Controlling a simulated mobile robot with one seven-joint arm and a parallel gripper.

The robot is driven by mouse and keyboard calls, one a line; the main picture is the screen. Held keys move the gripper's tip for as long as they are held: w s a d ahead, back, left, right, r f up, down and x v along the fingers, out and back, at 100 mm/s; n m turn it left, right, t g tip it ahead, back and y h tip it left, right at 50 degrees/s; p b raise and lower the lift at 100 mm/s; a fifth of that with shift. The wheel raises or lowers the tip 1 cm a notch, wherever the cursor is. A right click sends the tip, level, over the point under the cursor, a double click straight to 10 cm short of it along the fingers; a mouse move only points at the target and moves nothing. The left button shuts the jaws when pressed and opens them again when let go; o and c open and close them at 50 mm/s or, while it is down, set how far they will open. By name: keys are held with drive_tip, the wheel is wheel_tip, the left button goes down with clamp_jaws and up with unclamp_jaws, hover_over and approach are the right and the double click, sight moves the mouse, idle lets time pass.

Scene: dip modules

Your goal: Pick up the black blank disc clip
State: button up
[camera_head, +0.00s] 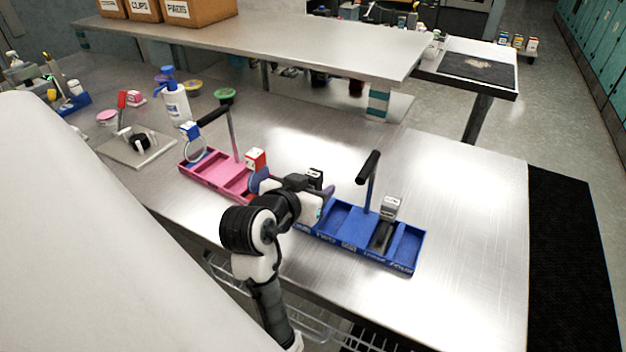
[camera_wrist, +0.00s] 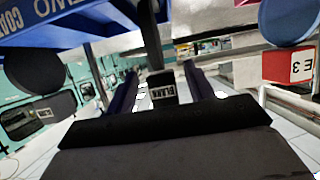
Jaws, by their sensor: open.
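The black blank disc clip (camera_wrist: 162,91), a dark block with a "BLANK" label, shows in the wrist view between my two fingers. In the head view a small black block (camera_head: 314,174), which looks like the same clip, shows just behind my gripper (camera_head: 293,184). My gripper (camera_wrist: 160,84) is open, with one dark finger on each side of the clip in the wrist view. I cannot tell whether either finger touches it. The clip's lower part is hidden by my gripper in the head view.
A blue tray (camera_head: 340,217) with a black-handled post and a grey-topped clip (camera_head: 391,207) is to the right. A pink tray (camera_head: 200,174) with a red-and-white block (camera_head: 256,158) is to the left. The table's right side (camera_head: 470,220) is clear.

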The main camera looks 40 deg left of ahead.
drive_tip(key=shift+x, duration=1.45)
drive_tip(key=shift+a, duration=0.1)
drive_tip(key=shift+c, duration=0.4)
drive_tip(key=c, duration=0.9)
drive_tip(key=shift+c, duration=0.5)
drive_tip(key=shift+r+p, duration=0.15)
drive_tip(key=shift+p, duration=0.2)
